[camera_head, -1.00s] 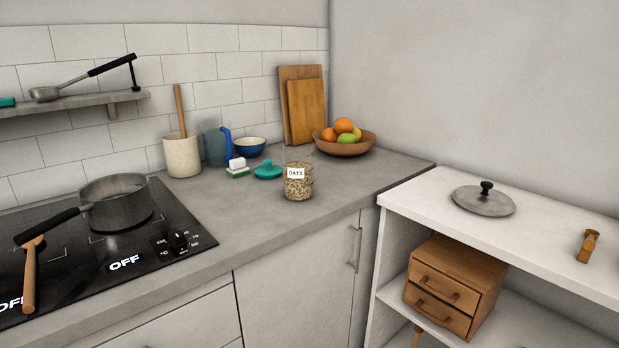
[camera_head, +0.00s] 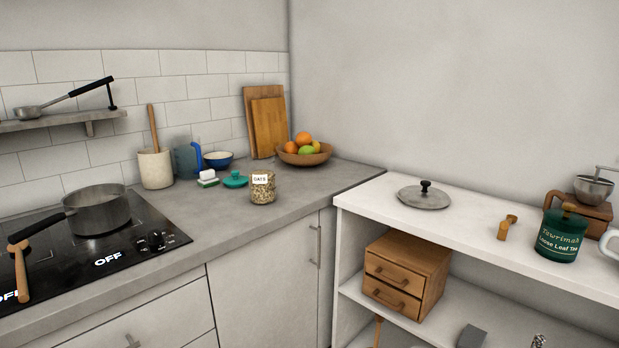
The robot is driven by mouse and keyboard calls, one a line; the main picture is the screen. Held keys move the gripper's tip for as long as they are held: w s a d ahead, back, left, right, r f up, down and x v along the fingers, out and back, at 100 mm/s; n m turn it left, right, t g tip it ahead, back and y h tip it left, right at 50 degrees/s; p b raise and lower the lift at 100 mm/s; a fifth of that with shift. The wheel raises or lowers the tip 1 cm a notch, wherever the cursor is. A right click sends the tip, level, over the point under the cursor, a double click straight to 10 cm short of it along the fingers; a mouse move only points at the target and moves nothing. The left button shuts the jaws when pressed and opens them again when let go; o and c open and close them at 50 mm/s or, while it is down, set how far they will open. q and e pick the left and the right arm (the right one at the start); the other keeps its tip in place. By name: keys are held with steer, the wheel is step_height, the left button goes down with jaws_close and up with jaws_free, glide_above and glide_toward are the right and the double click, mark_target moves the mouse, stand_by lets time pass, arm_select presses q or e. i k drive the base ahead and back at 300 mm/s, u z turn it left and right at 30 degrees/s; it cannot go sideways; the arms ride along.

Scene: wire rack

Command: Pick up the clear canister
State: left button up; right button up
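The clear canister (camera_head: 263,188) stands upright on the grey counter, near its front edge. It is see-through, filled with oats, and has a white label reading "OATS" or similar. A teal lid (camera_head: 235,180) with a knob lies on the counter just left of it, apart from it. The canister's top appears open. Neither of my grippers shows in the head view.
A fruit bowl (camera_head: 304,154) and cutting boards (camera_head: 268,128) stand behind the canister. A sponge (camera_head: 207,178), blue bowl (camera_head: 218,160), blue pitcher (camera_head: 187,161) and utensil crock (camera_head: 155,169) are to its left. A pot (camera_head: 97,212) sits on the stove. The white shelf (camera_head: 455,222) holds a pot lid (camera_head: 424,196) and green tea tin (camera_head: 560,235).

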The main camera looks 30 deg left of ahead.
mark_target(261, 165)
steer(key=z, duration=0.05)
steer(key=i, duration=0.95)
steer(key=u, duration=0.4)
